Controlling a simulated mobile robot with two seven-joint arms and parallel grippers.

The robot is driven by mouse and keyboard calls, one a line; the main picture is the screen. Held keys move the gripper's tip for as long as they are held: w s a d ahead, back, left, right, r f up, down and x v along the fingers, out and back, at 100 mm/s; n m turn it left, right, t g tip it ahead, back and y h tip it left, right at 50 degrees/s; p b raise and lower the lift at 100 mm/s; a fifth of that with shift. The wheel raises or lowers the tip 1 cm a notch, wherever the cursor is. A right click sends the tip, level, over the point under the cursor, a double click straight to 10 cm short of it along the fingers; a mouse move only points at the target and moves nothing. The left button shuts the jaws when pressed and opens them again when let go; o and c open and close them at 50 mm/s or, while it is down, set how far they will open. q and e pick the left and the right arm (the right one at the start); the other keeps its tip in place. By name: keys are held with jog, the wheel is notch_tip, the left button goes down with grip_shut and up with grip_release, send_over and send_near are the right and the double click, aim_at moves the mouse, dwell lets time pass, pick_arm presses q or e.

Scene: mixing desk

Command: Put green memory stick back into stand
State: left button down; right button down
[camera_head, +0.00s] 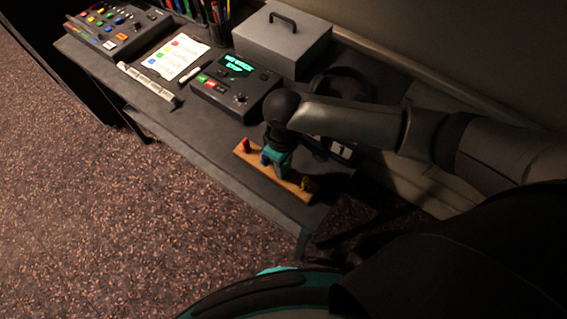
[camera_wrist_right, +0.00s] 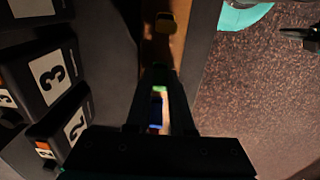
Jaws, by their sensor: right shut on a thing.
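The stand is a narrow wooden strip (camera_head: 242,153) near the desk's front edge. It holds a red stick (camera_head: 246,145) at its left end, a blue stick (camera_head: 265,158) and a yellow stick (camera_head: 306,184) towards its right end. My right gripper (camera_head: 276,170) points down over the strip between the blue and yellow sticks. In the right wrist view the green memory stick (camera_wrist_right: 160,88) shows between its fingertips, with blue (camera_wrist_right: 156,112) seen beyond through the gap. The gripper hides the green stick in the head view. I cannot tell whether its lower end is in the stand.
A dark device with a green display (camera_head: 236,65) stands behind the stand. Numbered black boxes (camera_wrist_right: 52,76) are close beside my right gripper. A grey box with a handle (camera_head: 282,45), a card (camera_head: 172,57) and a button console (camera_head: 117,28) are farther back.

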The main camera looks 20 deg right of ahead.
jog(key=c, duration=0.7)
grip_release()
notch_tip(320, 180, up, 15)
jog(key=p, duration=0.4)
jog(key=shift+r, duration=0.15)
